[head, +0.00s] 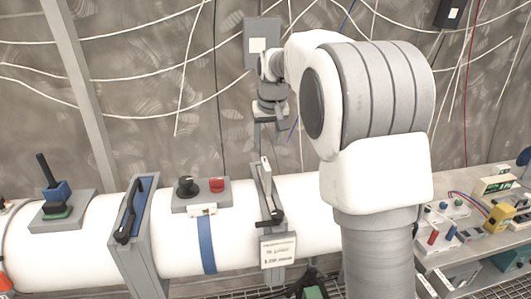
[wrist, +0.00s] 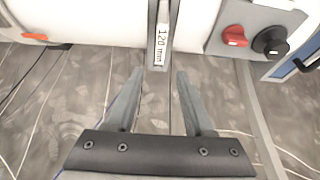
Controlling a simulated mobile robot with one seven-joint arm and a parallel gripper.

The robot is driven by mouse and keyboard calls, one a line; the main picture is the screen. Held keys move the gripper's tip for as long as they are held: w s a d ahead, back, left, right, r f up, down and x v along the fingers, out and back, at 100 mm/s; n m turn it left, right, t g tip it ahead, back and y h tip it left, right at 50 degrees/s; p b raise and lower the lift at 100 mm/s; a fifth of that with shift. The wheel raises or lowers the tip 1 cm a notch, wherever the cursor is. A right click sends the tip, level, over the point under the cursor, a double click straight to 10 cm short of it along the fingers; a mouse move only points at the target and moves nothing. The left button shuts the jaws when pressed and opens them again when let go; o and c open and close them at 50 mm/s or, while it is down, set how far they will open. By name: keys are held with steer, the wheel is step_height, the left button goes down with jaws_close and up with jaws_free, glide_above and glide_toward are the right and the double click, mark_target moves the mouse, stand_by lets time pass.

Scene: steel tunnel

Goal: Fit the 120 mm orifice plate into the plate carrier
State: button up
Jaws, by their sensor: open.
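The plate carrier (head: 268,205) is a grey frame across the white pipe, with a dark lever at its front. A white card (head: 278,250) ending in "120 mm" hangs on its front. A narrow upright light piece (head: 266,172) stands at its top. In the wrist view a narrow grey strip with a "120 mm" label (wrist: 162,45) lies just beyond my fingertips; I cannot tell whether it is the orifice plate's edge or the carrier. My gripper (head: 268,143) is open and empty above and behind the carrier; it also shows in the wrist view (wrist: 160,74).
A box with a black knob and red button (head: 202,194) sits on the pipe left of the carrier. Further left is a blue-faced frame (head: 130,215) with a black handle. A bench (head: 470,250) with small devices stands at the right. Cables hang along the wall.

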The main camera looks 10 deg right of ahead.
steer(key=s+r, duration=0.4)
steer(key=s, duration=0.6)
steer(key=s+r, duration=0.3)
steer(key=s, duration=0.7)
steer(key=s+f, duration=0.4)
steer(key=s, duration=0.4)
steer(key=s+f+t, duration=0.1)
steer(key=s+f, duration=0.2)
steer(key=s, duration=0.6)
steer(key=shift+f, duration=0.4)
steer(key=shift+w, duration=0.1)
